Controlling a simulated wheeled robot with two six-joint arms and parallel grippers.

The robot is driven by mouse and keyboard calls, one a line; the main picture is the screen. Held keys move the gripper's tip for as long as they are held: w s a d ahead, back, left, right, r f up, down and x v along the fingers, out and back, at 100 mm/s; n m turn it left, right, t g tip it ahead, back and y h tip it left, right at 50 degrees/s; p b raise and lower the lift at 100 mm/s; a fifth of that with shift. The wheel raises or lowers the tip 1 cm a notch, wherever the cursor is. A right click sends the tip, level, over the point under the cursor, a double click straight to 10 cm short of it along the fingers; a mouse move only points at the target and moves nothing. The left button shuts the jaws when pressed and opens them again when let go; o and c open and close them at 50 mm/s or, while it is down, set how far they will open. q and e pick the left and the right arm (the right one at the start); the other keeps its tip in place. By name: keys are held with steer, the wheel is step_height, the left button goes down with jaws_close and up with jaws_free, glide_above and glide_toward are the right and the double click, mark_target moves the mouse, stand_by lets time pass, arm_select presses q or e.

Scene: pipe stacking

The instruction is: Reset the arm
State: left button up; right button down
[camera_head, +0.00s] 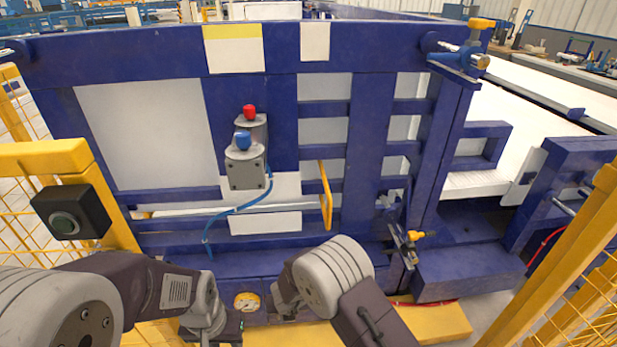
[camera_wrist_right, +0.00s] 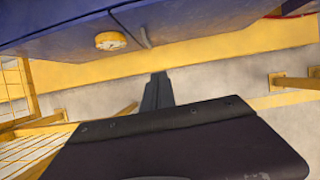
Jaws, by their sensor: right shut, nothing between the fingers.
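My right arm comes in from the bottom right of the head view. Its gripper (camera_head: 272,312) is small and low in the picture, in front of the blue machine's lower edge. In the right wrist view the right gripper (camera_wrist_right: 157,90) is shut, its fingers together with nothing between them, above the pale floor. My left arm comes in from the bottom left. Its dark gripper (camera_head: 232,326) is at the bottom edge of the head view, partly hidden by its wrist, so its fingers cannot be made out. I see no object in it.
A blue machine frame (camera_head: 365,130) stands ahead, with a red button (camera_head: 249,112) and a blue button (camera_head: 243,140) on grey housings. Yellow fencing (camera_head: 570,275) stands at right.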

steer(key=w+d+r+t+p, duration=0.1)
steer(key=w+d+r+p, duration=0.15)
steer(key=r, duration=0.45)
steer(key=w+d+r+t+p, duration=0.1)
steer(key=w+d+r+p, duration=0.2)
steer(key=r, duration=0.4)
steer(key=w+d+r+p, duration=0.2)
steer(key=d+r+p, duration=0.15)
steer(key=r, duration=0.35)
steer(key=s+d+r+n+t+p, duration=0.1)
steer(key=d+r+n+p, duration=0.25)
steer(key=r, duration=0.35)
steer(key=s+d+r+n+p, duration=0.2)
steer(key=d+r+n, duration=0.1)
steer(key=d+r, duration=0.3)
steer(key=s+d+r+n+g+p, duration=0.2)
steer(key=s+d+r+n+p, duration=0.1)
steer(key=s+n, duration=0.9)
steer(key=s+d+f+n+g, duration=0.1)
steer(key=s+f+n+g, duration=0.1)
steer(key=s+n, duration=0.3)
steer(key=s+d+f+n+g+b, duration=0.1)
steer(key=s+n, duration=0.4)
steer(key=n, duration=0.6)
steer(key=shift+d+f+g+h, duration=0.25)
steer(key=shift+f+g+h, duration=0.05)
steer(key=shift+f+g, duration=0.45)
steer(key=shift+s, duration=0.1)
